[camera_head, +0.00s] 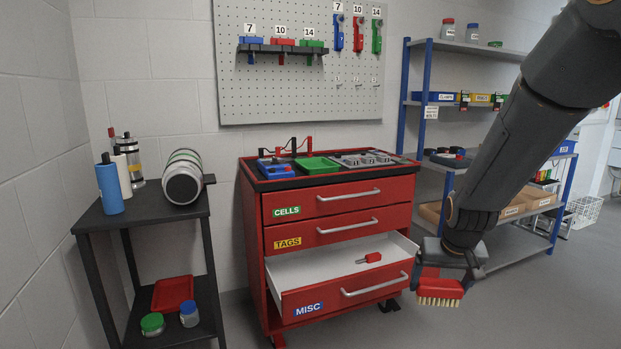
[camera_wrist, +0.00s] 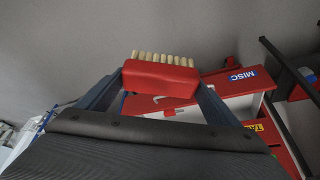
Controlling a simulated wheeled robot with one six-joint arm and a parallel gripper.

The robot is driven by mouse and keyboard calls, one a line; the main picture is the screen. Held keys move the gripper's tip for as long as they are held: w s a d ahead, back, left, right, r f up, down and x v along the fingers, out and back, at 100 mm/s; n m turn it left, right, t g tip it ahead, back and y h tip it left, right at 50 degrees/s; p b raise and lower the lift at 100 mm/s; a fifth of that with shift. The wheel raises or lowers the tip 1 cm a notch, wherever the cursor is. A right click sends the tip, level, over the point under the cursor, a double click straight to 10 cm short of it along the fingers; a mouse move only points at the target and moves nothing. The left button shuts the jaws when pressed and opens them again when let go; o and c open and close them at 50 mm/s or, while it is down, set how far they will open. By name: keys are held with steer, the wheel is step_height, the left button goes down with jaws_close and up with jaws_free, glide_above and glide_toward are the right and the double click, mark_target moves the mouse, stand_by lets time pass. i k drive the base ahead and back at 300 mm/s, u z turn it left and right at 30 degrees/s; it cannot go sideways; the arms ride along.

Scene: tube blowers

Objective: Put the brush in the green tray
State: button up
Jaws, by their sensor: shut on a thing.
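The brush (camera_head: 440,289) has a red back and pale bristles, which point down in the head view. My gripper (camera_head: 449,268) is shut on the brush and holds it in the air to the right of the red cabinet's open drawer. The brush also shows in the wrist view (camera_wrist: 160,76), between the two fingers of my gripper (camera_wrist: 158,88). The green tray (camera_head: 317,165) lies on top of the red cabinet, between a blue tray and grey round-holed holders. It looks empty. My gripper is well to the right of it and lower.
The MISC drawer (camera_head: 340,277) is pulled out from the red cabinet (camera_head: 338,197), with a small red item (camera_head: 369,258) inside. A black side table (camera_head: 143,212) stands at left. Blue-framed shelves (camera_head: 425,100) stand behind my arm. Open floor lies in front.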

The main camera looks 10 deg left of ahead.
mark_target(316, 166)
steer(key=z, duration=0.75)
steer(key=i, duration=1.8)
steer(key=u, duration=0.75)
